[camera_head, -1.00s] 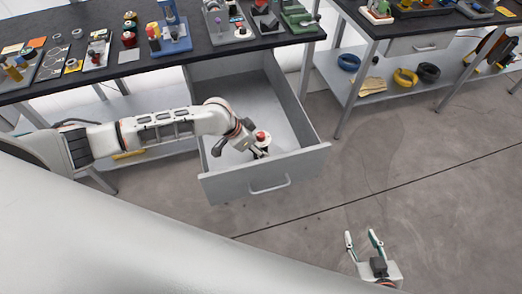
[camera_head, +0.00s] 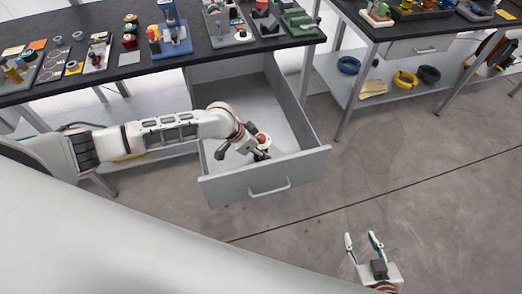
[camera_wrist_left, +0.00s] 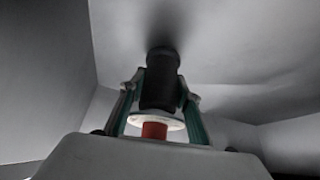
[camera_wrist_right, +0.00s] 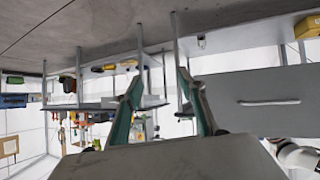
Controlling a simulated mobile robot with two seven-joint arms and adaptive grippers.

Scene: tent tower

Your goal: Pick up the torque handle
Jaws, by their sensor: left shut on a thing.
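The torque handle (camera_head: 263,139) is in the open drawer (camera_head: 272,90), near its front panel. It has a red top, a white collar and a black grip. The left wrist view shows its black grip (camera_wrist_left: 160,82) between green-sided fingers, with the white collar and red part nearer the camera. My left gripper (camera_head: 260,153) reaches into the drawer from the left and is shut on the handle. Its fingers partly hide the grip in the head view. My right gripper (camera_head: 361,240) is open and empty over the floor at the bottom right.
The drawer's front panel (camera_head: 240,187) and side walls stand close around the left gripper. A dark workbench (camera_head: 128,68) with trays and small parts lies behind. A second bench (camera_head: 468,22) with a lower shelf stands at right. The floor (camera_head: 420,170) is clear.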

